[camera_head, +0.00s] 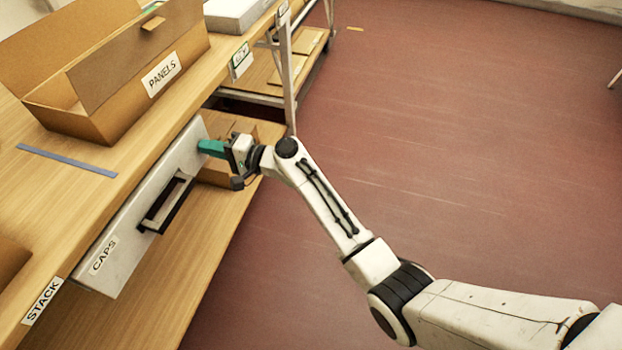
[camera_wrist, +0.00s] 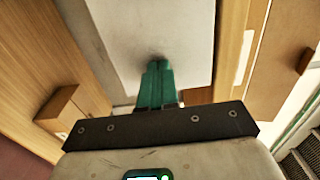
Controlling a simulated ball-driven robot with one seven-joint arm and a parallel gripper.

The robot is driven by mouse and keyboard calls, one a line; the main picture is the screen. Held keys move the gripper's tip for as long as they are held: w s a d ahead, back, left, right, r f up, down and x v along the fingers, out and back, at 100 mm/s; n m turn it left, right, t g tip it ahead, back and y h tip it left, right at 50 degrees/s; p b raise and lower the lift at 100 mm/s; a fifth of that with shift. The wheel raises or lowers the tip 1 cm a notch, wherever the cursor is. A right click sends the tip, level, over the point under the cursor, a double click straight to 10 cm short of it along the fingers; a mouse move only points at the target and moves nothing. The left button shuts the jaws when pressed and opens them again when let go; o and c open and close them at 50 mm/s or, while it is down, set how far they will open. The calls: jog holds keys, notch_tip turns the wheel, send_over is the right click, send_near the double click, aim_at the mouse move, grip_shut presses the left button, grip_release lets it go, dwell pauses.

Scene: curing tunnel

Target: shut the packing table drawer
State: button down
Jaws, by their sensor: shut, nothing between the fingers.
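The packing table drawer (camera_head: 122,248) has a pale grey front with a CAPS label and a black handle (camera_head: 166,205). It sits under the wooden table top (camera_head: 95,205), and its front looks about level with the table edge; any small gap is hard to tell. My gripper (camera_head: 205,147) has teal fingers, shut and empty, with the tips at the drawer front's far end, beyond the handle. In the wrist view the fingertips (camera_wrist: 158,68) meet or nearly meet the grey drawer front (camera_wrist: 140,30). The handle is not clearly seen there.
An open cardboard box (camera_head: 120,110) labelled PANELS stands on the table near its edge. A blue strip (camera_head: 68,160) lies beside it. A lower wooden shelf (camera_head: 190,275) is below the drawer, with cardboard boxes (camera_head: 215,175) at its far end. The red floor (camera_head: 460,150) is open to the right.

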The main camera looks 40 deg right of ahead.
aim_at(195, 143)
jog(key=b+x, duration=0.1)
jog(key=x, duration=0.3)
jog(key=shift+f+b, duration=0.1)
jog(key=shift+b, duration=0.2)
jog(key=shift+w+r, duration=0.15)
jog(key=shift+r, duration=0.1)
jog(key=shift+a+r, duration=0.1)
